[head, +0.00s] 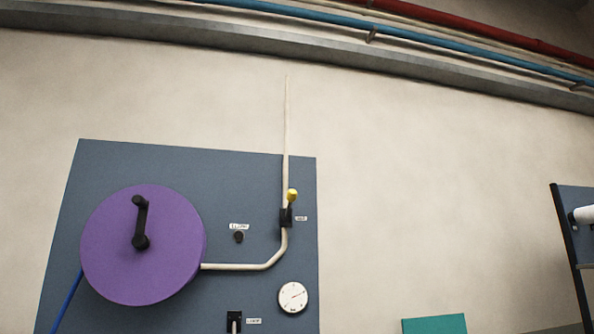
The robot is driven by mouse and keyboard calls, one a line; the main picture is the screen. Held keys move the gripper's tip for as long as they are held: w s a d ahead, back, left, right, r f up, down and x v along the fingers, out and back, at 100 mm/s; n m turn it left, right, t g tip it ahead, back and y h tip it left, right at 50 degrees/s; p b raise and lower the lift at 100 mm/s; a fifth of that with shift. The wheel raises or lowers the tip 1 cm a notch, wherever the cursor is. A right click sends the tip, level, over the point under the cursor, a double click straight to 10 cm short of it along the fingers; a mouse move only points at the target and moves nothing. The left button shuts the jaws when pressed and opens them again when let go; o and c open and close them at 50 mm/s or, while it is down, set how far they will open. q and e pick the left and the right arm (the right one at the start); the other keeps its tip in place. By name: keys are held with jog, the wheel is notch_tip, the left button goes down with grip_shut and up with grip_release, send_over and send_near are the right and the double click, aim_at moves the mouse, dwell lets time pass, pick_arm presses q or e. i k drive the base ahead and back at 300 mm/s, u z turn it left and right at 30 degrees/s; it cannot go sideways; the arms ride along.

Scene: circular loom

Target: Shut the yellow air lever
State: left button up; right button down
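The yellow air lever (292,195) is on a black valve body (286,217) on the cream pipe, near the right edge of the blue-grey panel (255,180). Its yellow handle points up, roughly in line with the pipe and leaning slightly right.
A purple disc (170,240) with a black crank stands left of the lever. A black knob (238,237), a round gauge (293,297) and a black switch (234,320) are nearby. A teal block (435,325) is lower right. Bare wall lies right of the panel.

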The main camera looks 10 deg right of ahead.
aim_at(291, 194)
jog(key=z, duration=1.7)
jog(key=i, duration=1.8)
jog(key=u, duration=2.85)
